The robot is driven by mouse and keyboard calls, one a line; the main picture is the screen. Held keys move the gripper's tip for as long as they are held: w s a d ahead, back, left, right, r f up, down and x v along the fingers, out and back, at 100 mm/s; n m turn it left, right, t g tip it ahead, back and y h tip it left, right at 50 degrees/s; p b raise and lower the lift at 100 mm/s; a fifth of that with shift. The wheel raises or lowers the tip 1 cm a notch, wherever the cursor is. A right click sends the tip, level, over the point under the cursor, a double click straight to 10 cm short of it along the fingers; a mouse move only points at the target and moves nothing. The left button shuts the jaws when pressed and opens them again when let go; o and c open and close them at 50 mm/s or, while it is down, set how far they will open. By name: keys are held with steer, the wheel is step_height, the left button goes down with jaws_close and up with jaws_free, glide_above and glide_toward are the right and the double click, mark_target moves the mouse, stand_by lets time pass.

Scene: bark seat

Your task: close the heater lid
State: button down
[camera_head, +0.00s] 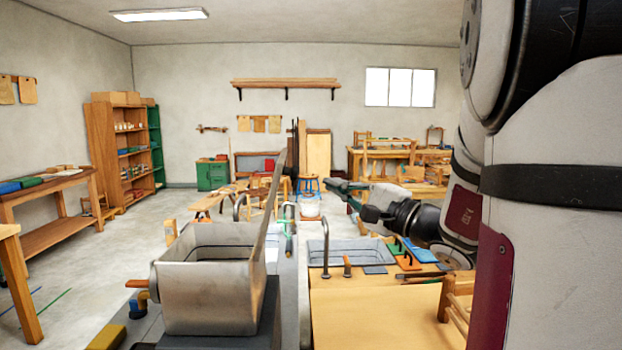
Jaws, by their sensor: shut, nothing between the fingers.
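The heater (210,292) is an open-topped grey metal box in the lower left middle, on a dark base. Its lid (271,200) stands raised at the box's right side, seen nearly edge-on and leaning a little to the right at the top. The heater's inside shows, so the lid is open. My gripper (338,186) is to the right of the lid, apart from it in the picture, with its fingers pointing left. The fingers are shut and hold nothing. How far the gripper is from the lid in depth is hard to tell.
A grey sink basin (352,258) with a curved tap (325,246) lies right of the heater. A wooden worktop (380,312) with small coloured items is below my arm. A yellow block (106,338) lies at lower left. Open floor (90,270) extends to the left.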

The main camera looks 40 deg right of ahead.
steer(key=shift+w+a+r+p, duration=0.3)
steer(key=shift+w+a, duration=0.4)
steer(key=shift+a, duration=0.15)
steer(key=shift+w+a+r+p, duration=0.2)
steer(key=shift+w+a+r, duration=0.05)
steer(key=shift+w+a, duration=0.5)
steer(key=shift+r, duration=0.15)
